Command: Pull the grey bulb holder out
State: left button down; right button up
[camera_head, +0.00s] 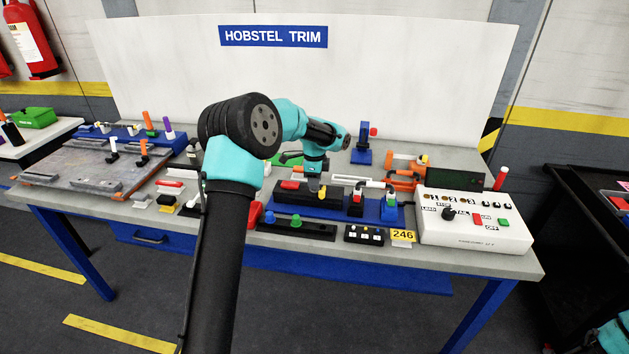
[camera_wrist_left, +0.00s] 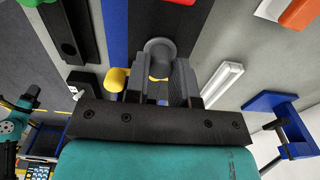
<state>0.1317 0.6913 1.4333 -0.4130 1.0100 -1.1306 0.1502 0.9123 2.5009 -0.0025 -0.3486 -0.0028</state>
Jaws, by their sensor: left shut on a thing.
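A white control box (camera_head: 470,222) stands at the right. An orange clamp (camera_head: 405,175) and a blue stand (camera_head: 361,148) are behind the fixture. A black strip with coloured knobs (camera_head: 297,227) lies in front. A metal plate (camera_head: 85,170) fills the bench's left side.

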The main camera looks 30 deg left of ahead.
pick_arm(q)
jog(key=shift+r, duration=0.4)
jog(key=shift+r, duration=1.85)
